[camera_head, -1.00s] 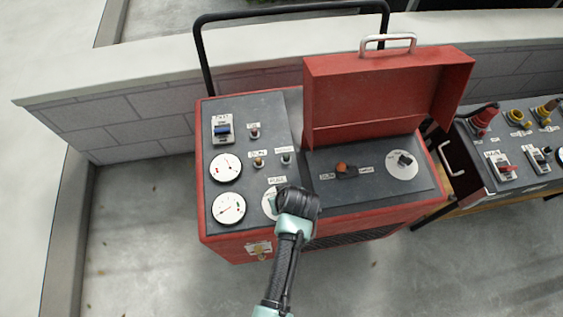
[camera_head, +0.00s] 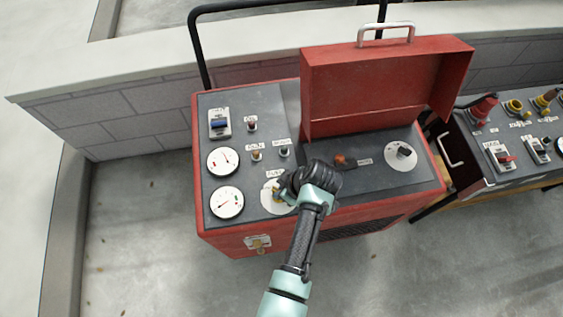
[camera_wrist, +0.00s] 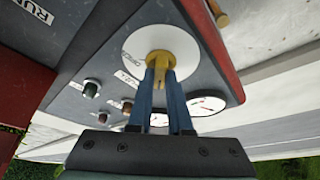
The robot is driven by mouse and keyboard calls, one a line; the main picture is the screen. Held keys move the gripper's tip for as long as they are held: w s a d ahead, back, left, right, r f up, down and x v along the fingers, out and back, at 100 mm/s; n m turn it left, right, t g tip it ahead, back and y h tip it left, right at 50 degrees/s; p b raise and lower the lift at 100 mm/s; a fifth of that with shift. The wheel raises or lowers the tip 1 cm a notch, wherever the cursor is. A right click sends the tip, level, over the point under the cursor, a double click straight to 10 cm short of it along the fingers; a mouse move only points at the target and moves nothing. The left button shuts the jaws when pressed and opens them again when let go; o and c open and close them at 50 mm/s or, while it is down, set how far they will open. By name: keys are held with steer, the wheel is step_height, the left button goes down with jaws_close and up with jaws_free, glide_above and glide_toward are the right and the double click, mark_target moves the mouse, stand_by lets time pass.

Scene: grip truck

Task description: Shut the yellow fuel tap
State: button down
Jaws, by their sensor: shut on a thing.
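The yellow fuel tap (camera_wrist: 172,62) stands on a round white plate (camera_wrist: 149,36) on the dark control panel. My gripper (camera_wrist: 162,68) is shut on its handle, with a blue finger on each side in the wrist view. In the head view a bit of the yellow tap (camera_head: 276,187) shows left of my gripper (camera_head: 288,187), which hides the rest. The round plate (camera_head: 271,204) is partly covered too. I cannot read the tap's exact setting.
Two round gauges (camera_head: 222,161) and a blue switch (camera_head: 220,123) sit left of the tap. The raised red lid (camera_head: 365,95) stands behind the right panel, which has an orange switch (camera_head: 342,160) and a grey knob (camera_head: 404,150). Another control box (camera_head: 497,180) is at right.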

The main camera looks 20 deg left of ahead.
stand_by(0.4)
steer(key=c, duration=0.8)
jaws_free()
steer(key=shift+c, duration=0.2)
steer(key=w+p+v, duration=0.1)
steer(key=v, duration=1.2)
steer(key=shift+s, duration=0.45)
steer(key=shift+a, duration=0.1)
